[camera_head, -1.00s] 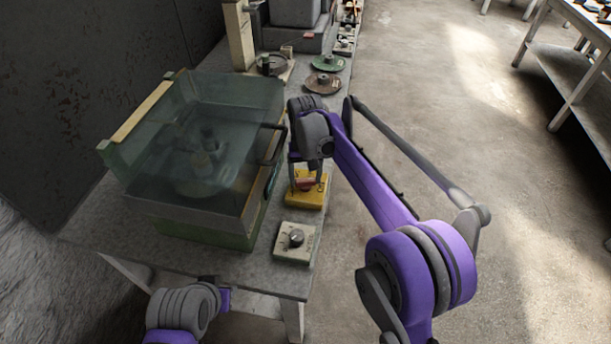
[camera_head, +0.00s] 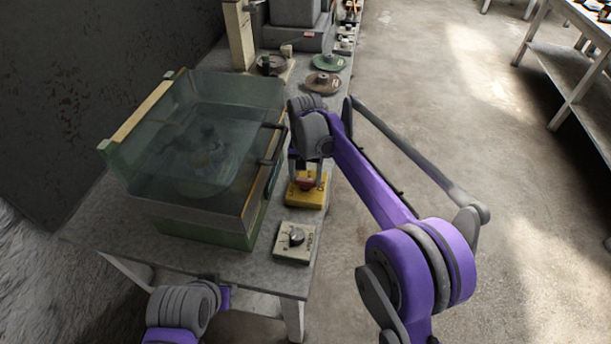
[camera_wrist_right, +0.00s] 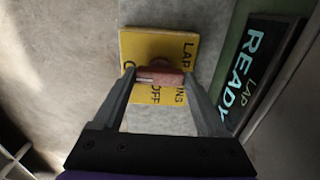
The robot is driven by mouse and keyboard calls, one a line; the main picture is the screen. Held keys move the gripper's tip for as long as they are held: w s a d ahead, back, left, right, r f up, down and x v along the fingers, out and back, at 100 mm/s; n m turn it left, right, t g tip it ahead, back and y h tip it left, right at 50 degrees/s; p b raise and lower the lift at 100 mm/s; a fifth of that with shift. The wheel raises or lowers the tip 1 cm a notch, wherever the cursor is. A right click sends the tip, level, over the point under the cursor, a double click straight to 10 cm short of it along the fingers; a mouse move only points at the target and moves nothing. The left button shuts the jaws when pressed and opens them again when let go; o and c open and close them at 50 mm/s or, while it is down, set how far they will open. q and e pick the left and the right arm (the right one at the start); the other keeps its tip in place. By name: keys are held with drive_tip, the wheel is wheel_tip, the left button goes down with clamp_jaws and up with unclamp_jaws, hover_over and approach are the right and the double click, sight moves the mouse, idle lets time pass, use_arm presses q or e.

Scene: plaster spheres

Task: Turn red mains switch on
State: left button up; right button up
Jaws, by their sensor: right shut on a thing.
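The red mains switch (camera_head: 306,184) is a red knob on a yellow box (camera_head: 309,200) at the bench's right edge. In the right wrist view the red knob (camera_wrist_right: 160,78) sits on the yellow plate (camera_wrist_right: 180,46), whose lettering is partly covered; "OFF" can be read. My right gripper (camera_head: 307,178) points down over the box, and in the right wrist view its fingers (camera_wrist_right: 160,82) are shut on the red knob, one on each side. My left arm shows at the lower left of the head view, but its fingers are not in view.
A machine with a clear lid (camera_head: 195,130) and a handle stands close left of the switch. A pale box with a dark dial (camera_head: 294,243) is nearer the front. A lit "LAP READY" sign (camera_wrist_right: 245,75) is beside the yellow plate. Discs (camera_head: 323,83) lie farther back.

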drive_tip(key=o, duration=1.3)
